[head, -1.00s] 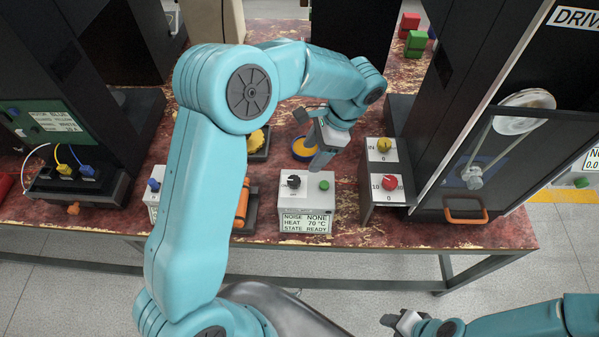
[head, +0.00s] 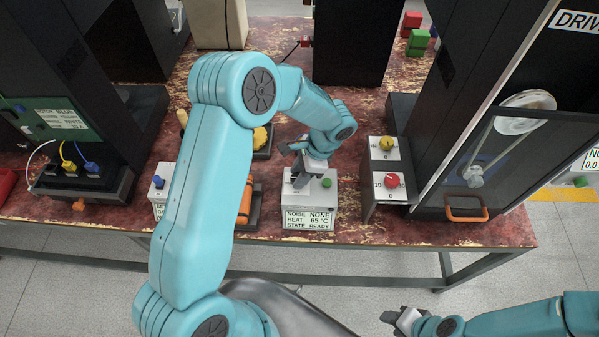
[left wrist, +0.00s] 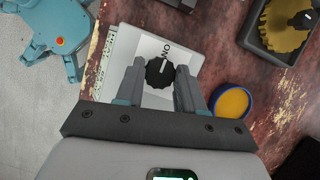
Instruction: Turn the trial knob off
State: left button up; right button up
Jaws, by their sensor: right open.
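The black knob (left wrist: 160,73) sits on a white-topped control box (head: 308,201), with the letters "ON" beside it in the left wrist view. My left gripper (head: 301,176) is over this box and hides the knob in the head view. In the left wrist view its two fingers (left wrist: 161,84) stand on either side of the knob; I cannot tell whether they press on it. A green button (head: 327,183) is on the same box. Its display (head: 308,220) reads NOISE NONE, HEAT 65 °C, STATE READY. My right gripper (head: 398,321) is open and empty, in front of the table.
A box with a yellow knob (head: 386,143) and a red knob (head: 392,180) stands to the right. A box with a blue-tipped switch (head: 157,182) and an orange cylinder (head: 245,200) are to the left. A round blue-rimmed yellow dish (left wrist: 232,101) lies close to the left gripper.

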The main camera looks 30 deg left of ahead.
pick_arm(q)
jog(key=c, duration=0.3)
jog(key=n+b, duration=0.2)
jog(key=n, duration=0.1)
jog(key=shift+w+f+g+h, duration=0.1)
jog(key=shift+w+g+h, duration=0.05)
jog(key=shift+g+h, duration=0.25)
jog(key=n+h, duration=0.1)
jog(key=n, duration=0.1)
jog(key=n+b, duration=0.1)
jog(key=n, duration=0.1)
jog(key=shift+a+n+g+h, duration=0.15)
jog(key=shift+n+g+h, duration=0.15)
jog(key=shift+h, duration=0.1)
jog(key=n+h+b, duration=0.1)
jog(key=n, duration=0.1)
jog(key=n+h, duration=0.1)
jog(key=n, duration=0.2)
jog(key=shift+a+b, duration=0.2)
jog(key=shift+b, duration=0.2)
jog(key=n, duration=0.2)
jog(key=n+t+h, duration=0.1)
jog(key=n, duration=0.2)
jog(key=shift+a+r+h+b, duration=0.2)
jog(key=shift+h+b, duration=0.1)
jog(key=shift+b, duration=0.1)
jog(key=shift+n, duration=0.3)
